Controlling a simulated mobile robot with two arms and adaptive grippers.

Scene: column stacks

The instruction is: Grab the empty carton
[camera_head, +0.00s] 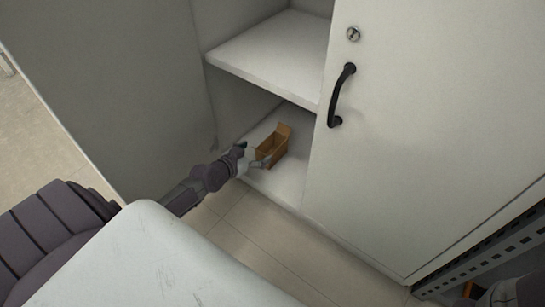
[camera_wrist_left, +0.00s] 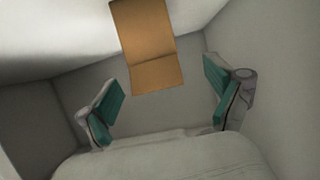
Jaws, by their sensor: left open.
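The empty carton (camera_head: 272,147) is a small brown box with an open top and a raised flap. It stands on the bottom shelf of the cabinet, near the front edge. In the left wrist view the carton (camera_wrist_left: 150,45) shows at the top middle, beyond and between the fingers. My left gripper (camera_head: 255,158) is open at the carton's left front side; in the wrist view its green-padded fingers (camera_wrist_left: 162,78) are spread wide with nothing held. Contact with the carton cannot be told. A part of what looks like my right gripper (camera_head: 497,292) shows at the bottom right corner, mostly cut off.
The cabinet has a middle shelf (camera_head: 270,52) above the carton. An orange-brown item (camera_head: 469,290) shows at the lower right.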

